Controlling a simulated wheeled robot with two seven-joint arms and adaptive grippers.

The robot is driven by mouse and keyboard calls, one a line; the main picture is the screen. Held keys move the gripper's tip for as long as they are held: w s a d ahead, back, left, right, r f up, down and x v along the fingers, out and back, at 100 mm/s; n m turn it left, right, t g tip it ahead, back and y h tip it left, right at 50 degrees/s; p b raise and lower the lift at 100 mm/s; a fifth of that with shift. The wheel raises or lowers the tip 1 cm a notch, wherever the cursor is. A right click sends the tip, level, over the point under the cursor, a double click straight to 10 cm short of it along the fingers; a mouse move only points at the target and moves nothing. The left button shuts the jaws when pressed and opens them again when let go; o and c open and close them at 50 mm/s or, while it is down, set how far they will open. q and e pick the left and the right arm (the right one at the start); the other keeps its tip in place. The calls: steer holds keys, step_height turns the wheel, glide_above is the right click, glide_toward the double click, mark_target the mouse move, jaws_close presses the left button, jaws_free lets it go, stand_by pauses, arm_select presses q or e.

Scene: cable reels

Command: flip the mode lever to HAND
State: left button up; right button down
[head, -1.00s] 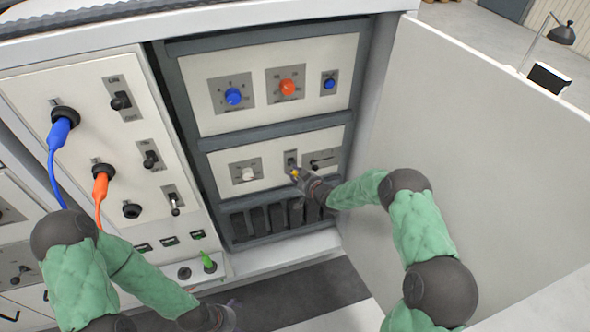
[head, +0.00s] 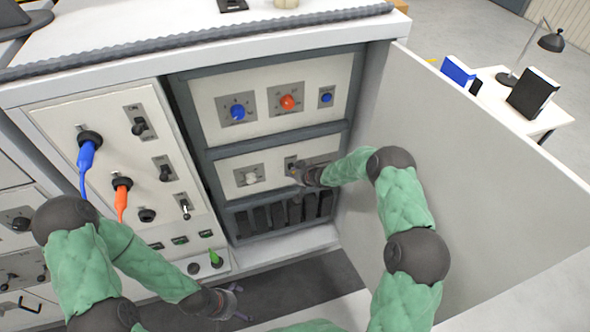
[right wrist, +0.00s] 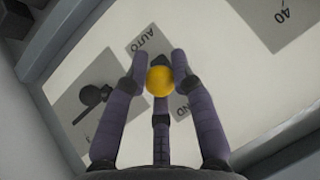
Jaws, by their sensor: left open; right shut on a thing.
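The mode lever has a round yellow knob (right wrist: 160,81), which shows in the right wrist view between the AUTO end and the partly covered HAND end of its grey plate (right wrist: 148,42). My right gripper (right wrist: 161,75) has its fingers closed around the knob. In the head view my right gripper (head: 297,172) is at the lower panel in the open cabinet and hides the knob; part of the lever plate (head: 290,161) shows above it. My left gripper (head: 236,303) is open and empty, low in front of the cabinet.
The open cabinet door (head: 460,160) stands to the right of my right arm. A white dial (head: 250,178) is left of the lever, and blue (head: 238,112) and orange (head: 289,102) dials are above. Blue (head: 86,155) and orange (head: 121,195) plugs with cables are on the left panel.

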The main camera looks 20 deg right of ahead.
steer(key=shift+r+g+p, duration=0.3)
steer(key=shift+g+p, duration=0.5)
steer(key=shift+p, duration=2.1)
steer(key=c, duration=1)
jaws_free()
steer(key=shift+w, duration=0.1)
steer(key=shift+r, duration=0.1)
steer(key=shift+s+d+r, duration=0.2)
steer(key=shift+s+r, duration=0.15)
steer(key=shift+r, duration=0.1)
steer(key=v, duration=1)
steer(key=shift+s+r, duration=0.2)
steer(key=shift+s, duration=0.1)
